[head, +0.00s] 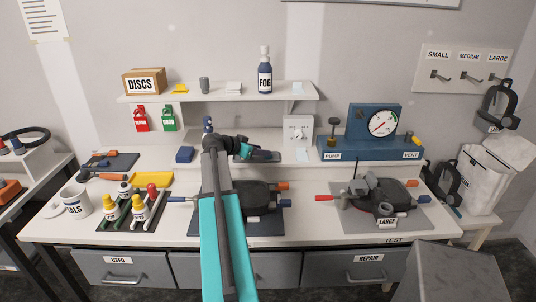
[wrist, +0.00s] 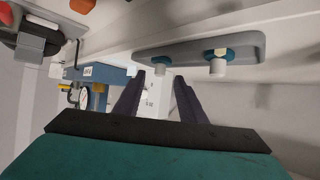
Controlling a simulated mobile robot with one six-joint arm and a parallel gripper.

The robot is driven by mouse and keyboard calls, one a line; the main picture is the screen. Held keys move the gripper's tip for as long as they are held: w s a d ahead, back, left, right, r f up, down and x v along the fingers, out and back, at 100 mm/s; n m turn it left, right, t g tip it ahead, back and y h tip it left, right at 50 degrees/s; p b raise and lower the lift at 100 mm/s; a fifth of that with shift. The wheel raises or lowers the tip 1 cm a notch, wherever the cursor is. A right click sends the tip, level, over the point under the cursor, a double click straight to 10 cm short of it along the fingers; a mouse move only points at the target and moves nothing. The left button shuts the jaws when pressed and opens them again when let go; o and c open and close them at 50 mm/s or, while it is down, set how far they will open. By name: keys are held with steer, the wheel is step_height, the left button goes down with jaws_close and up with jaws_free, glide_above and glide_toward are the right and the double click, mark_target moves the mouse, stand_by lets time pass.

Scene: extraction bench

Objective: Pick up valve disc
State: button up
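My gripper (head: 245,150) is over the back of the bench, just above a small dark grey tray (head: 268,157). In the wrist view, which looks upside down, the two dark fingers of my gripper (wrist: 157,92) stand apart with nothing between them. The grey tray (wrist: 190,44) lies across the top of that view. It bears two round teal pieces, each with a pale stub: one piece (wrist: 217,54) to the right of the fingers and one (wrist: 164,52) near them. They look like valve discs, apart from the fingers. In the head view my gripper hides most of the tray.
A blue gauge stand (head: 370,148) marked PUMP and VENT is to the right, with a white box (head: 298,130) beside it. A shelf (head: 220,97) with a FOG bottle (head: 265,72) hangs above. A blue block (head: 185,154) lies to the left.

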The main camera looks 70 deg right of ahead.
mark_target(265, 157)
steer(key=shift+p+x, duration=0.65)
steer(key=shift+x, duration=1.05)
jaws_close()
